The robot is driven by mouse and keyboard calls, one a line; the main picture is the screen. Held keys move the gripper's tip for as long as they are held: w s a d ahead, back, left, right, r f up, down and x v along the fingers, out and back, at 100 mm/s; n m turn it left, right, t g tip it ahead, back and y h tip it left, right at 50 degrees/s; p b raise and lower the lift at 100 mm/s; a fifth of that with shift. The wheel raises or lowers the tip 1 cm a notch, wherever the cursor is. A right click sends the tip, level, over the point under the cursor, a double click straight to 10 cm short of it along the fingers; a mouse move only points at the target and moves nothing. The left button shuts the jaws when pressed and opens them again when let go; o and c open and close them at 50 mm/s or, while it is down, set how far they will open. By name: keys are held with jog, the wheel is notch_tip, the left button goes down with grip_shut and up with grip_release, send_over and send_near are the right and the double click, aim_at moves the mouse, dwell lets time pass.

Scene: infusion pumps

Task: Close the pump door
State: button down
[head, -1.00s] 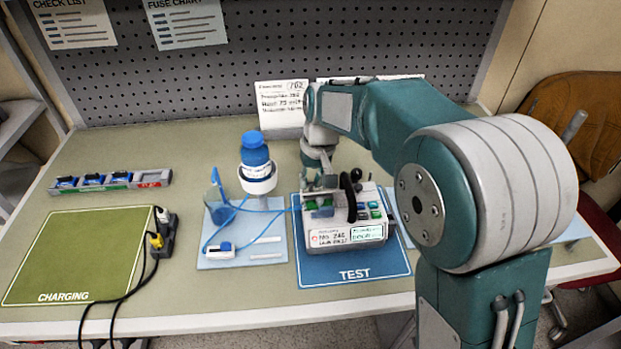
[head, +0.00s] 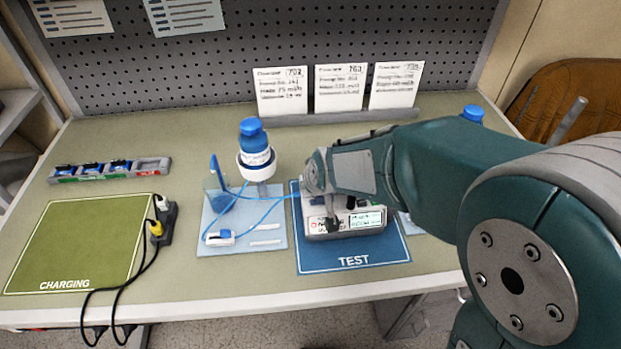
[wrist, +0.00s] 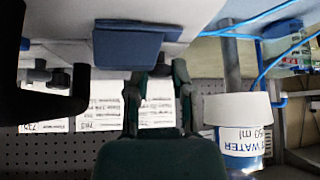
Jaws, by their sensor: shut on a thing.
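The infusion pump (head: 345,222) sits on the blue TEST mat (head: 352,262), its lit screen and label facing front. My arm reaches over it from the right and hides much of its top and left side. My gripper (wrist: 158,72) shows in the wrist view with its fingers close together at a blue panel (wrist: 128,45) on the white pump body, which looks like the pump door. The fingers appear shut on its edge. The contact itself is partly hidden, and how far the door stands open cannot be told.
A blue-capped water bottle (head: 254,145) stands in a holder left of the pump, with blue tubing (head: 262,215) running toward the pump. A charging mat (head: 80,240), a power strip (head: 165,222) and a battery rack (head: 110,170) are further left. Cards (head: 340,88) stand behind.

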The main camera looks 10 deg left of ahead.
jog(key=shift+s+f, duration=0.2)
jog(key=shift+f, duration=0.1)
jog(key=shift+c, duration=2.4)
grip_release()
jog(key=shift+w+r, duration=0.1)
jog(key=shift+r, duration=0.05)
jog(key=shift+r, duration=0.2)
jog(key=v, duration=1.1)
jog(key=shift+s+d, duration=0.15)
jog(key=shift+s, duration=0.25)
jog(key=s+d+r+m+h, duration=0.1)
jog(key=s+d+m, duration=0.1)
jog(key=s+d, duration=0.5)
jog(key=s+d+r+m+h, duration=0.2)
jog(key=s+d, duration=0.5)
jog(key=d, duration=0.4)
jog(key=shift+d+m+g, duration=0.4)
jog(key=shift+m, duration=0.4)
